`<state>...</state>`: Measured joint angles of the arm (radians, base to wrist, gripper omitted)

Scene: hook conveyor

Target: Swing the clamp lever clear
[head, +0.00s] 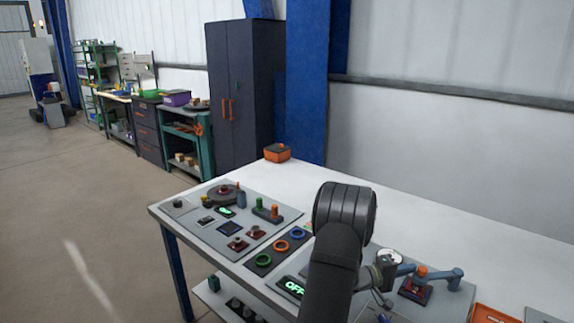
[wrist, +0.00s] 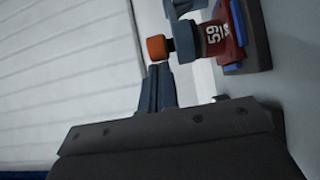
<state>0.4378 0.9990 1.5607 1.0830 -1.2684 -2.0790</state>
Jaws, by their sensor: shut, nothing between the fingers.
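The clamp lever is a blue-grey bar (head: 445,275) with an orange knob (head: 421,271), over a dark red block (head: 414,291) at the right of the bench. In the wrist view the orange knob (wrist: 156,48) on its black stem is just past my fingertips, beside the red block marked 59 (wrist: 222,40). Part of the blue-grey bar (wrist: 186,8) shows at the top edge. My gripper (wrist: 160,68) is shut and empty, its tips close to the knob; whether they touch, I cannot tell. In the head view my gripper (head: 405,270) points right, towards the knob.
The white bench (head: 300,180) carries a grey panel with switches and plugs (head: 205,230), a dark plate with coloured rings (head: 281,246) and a lit OFF display (head: 292,287). An orange box (head: 277,152) sits at the back edge. My arm hides the bench's middle.

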